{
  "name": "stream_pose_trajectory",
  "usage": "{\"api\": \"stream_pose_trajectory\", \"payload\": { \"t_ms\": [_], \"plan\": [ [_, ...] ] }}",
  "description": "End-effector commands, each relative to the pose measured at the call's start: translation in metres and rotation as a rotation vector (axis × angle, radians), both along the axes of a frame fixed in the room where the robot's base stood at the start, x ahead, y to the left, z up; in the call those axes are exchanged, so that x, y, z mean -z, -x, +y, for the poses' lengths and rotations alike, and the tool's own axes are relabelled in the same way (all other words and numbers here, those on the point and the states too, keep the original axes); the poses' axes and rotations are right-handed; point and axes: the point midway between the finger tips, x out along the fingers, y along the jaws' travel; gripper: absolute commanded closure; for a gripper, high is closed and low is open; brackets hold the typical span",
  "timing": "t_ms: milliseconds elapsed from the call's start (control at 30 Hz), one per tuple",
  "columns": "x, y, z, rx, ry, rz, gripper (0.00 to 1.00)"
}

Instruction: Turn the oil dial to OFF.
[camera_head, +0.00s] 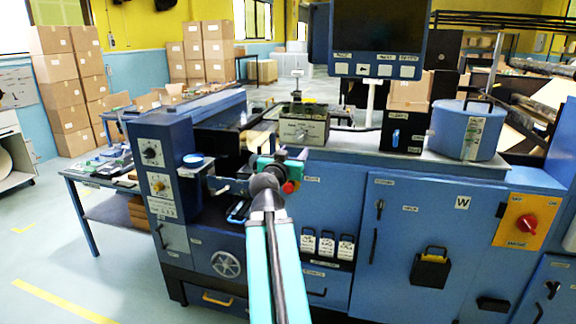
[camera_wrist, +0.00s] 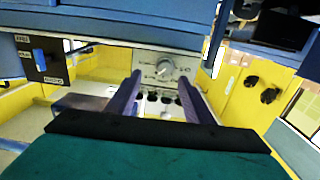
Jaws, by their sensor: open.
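A round grey dial (camera_wrist: 165,69) with a pointer knob sits on a pale panel in the wrist view, with small marks around it. The marks are too small to read, so I cannot tell its setting. My gripper (camera_wrist: 160,79) is open, its two purple fingers on either side of the dial in the picture. I see no contact, and the gap to the dial is hard to judge. In the head view my gripper (camera_head: 293,160) is in front of the bench, just below a beige box (camera_head: 315,131) with a dial on its front. That appears to be the same dial.
A black box with a blue lever (camera_head: 395,138) and a blue drum (camera_head: 468,130) stand right on the bench. A monitor (camera_head: 380,27) rises behind. Floor is clear at front left.

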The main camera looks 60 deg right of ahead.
Motion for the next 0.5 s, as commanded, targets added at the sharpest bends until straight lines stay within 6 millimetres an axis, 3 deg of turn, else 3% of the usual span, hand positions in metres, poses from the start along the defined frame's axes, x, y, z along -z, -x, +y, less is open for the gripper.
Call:
{"api": "stream_pose_trajectory", "payload": {
  "t_ms": [500],
  "plan": [
    [0.0014,0.0037,0.0115,0.001,0.002,-0.002,0.53]
  ]
}}
